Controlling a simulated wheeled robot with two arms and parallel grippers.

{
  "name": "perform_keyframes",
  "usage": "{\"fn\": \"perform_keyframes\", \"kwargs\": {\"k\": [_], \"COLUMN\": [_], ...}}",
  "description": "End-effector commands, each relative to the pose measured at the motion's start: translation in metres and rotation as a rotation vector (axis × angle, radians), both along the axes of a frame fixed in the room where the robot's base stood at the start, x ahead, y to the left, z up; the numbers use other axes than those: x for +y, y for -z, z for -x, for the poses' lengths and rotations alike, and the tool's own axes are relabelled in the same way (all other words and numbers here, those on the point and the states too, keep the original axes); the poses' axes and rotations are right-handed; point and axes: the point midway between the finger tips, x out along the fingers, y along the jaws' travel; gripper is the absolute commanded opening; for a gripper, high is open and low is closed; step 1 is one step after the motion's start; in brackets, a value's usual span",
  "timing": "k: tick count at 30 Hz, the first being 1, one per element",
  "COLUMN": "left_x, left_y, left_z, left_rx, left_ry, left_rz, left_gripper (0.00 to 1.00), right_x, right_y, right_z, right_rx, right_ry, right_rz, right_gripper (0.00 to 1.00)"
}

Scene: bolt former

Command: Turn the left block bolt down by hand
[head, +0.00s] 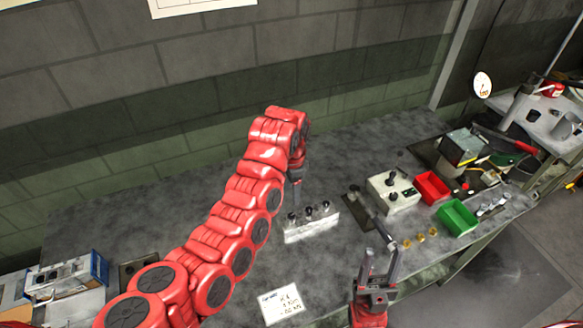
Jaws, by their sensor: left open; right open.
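A pale grey block (312,228) stands on the bench near the middle of the head view. It has three dark bolts in a row on top. The left block bolt (292,217) is upright at the block's left end. My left gripper (294,203) points down just above this bolt. It is small and partly hidden by its own arm, and I cannot tell whether it touches the bolt head. It is open. My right gripper (380,255) is open and empty, fingers pointing up in the picture, at the front of the bench, right of the block.
Right of the block are a dark tool (365,208), a pale box with dark knobs (393,191), a red bin (432,187) and a green bin (458,217). Several brass pieces (420,237) lie near the front edge. A paper note (283,303) lies in front. The bench behind the block is clear.

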Motion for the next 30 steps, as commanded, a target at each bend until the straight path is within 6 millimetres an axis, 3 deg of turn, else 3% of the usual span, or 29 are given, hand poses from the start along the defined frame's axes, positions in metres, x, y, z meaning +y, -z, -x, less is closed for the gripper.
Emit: {"fn": "perform_keyframes", "kwargs": {"k": [6, 13, 25, 26, 27, 30], "left_x": [0.003, 0.001, 0.001, 0.000, 0.000, -0.007], "left_y": [-0.039, -0.061, -0.067, -0.067, -0.066, -0.062], "left_z": [0.000, 0.000, 0.001, 0.001, 0.000, -0.010], "left_rx": [-0.002, -0.002, 0.001, 0.001, -0.002, -0.036], "left_ry": [-0.001, 0.001, 0.000, 0.000, -0.001, -0.022], "left_rz": [-0.007, -0.003, -0.003, -0.003, 0.001, 0.043], "left_gripper": [0.60, 0.60, 0.60, 0.60, 0.60, 0.60], "right_x": [0.000, 0.000, 0.000, 0.000, 0.000, 0.001], "right_y": [0.001, 0.005, 0.005, 0.005, 0.005, 0.004], "right_z": [0.000, 0.000, 0.000, 0.000, -0.002, -0.020], "right_rx": [0.000, 0.000, 0.000, 0.000, 0.003, 0.049], "right_ry": [0.000, 0.000, 0.000, 0.000, -0.001, -0.011], "right_rz": [0.000, 0.000, 0.000, 0.000, 0.001, 0.006], "right_gripper": [0.50, 0.50, 0.50, 0.55, 0.60, 0.60]}}
